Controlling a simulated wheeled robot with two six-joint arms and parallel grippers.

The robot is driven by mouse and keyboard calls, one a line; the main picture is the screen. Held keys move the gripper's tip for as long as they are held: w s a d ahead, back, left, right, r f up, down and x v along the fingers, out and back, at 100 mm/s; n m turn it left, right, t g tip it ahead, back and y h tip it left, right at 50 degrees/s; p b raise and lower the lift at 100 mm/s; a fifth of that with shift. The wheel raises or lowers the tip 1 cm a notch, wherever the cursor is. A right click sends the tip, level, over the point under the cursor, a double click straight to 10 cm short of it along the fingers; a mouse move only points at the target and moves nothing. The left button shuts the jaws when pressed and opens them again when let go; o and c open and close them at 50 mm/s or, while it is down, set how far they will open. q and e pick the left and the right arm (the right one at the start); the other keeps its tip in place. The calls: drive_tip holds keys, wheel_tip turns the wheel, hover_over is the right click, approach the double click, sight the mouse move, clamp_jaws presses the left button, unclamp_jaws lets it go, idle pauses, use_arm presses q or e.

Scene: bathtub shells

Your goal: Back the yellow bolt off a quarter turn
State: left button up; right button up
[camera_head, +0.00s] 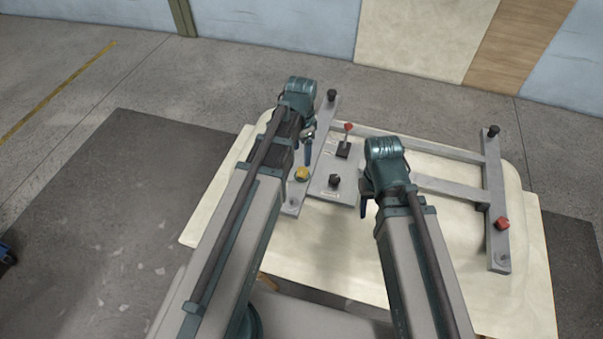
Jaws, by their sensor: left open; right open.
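The yellow bolt (301,173) sits on the left bar of a grey metal frame (497,232) lying on a pale table. My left gripper (308,150) is open, just above and beyond the yellow bolt in the picture, beside the frame's left bar. Its arm hides part of that bar. I cannot tell whether it touches anything. My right gripper (363,205) is open, to the right of the bolt near the right edge of the centre plate, and is partly hidden by its own arm.
A centre plate (322,190) carries a red-tipped lever (347,133) and a black knob (335,181). A red bolt (501,223) sits on the right bar. Black knobs (332,95) (493,131) top the far corners. The table's front right (500,310) is clear.

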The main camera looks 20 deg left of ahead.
sight(301, 171)
use_arm(q)
wheel_tip(301, 171, down, 9)
drive_tip(key=b, duration=0.7)
drive_tip(key=shift+r, duration=0.2)
drive_tip(key=shift+r, duration=0.1)
clamp_jaws()
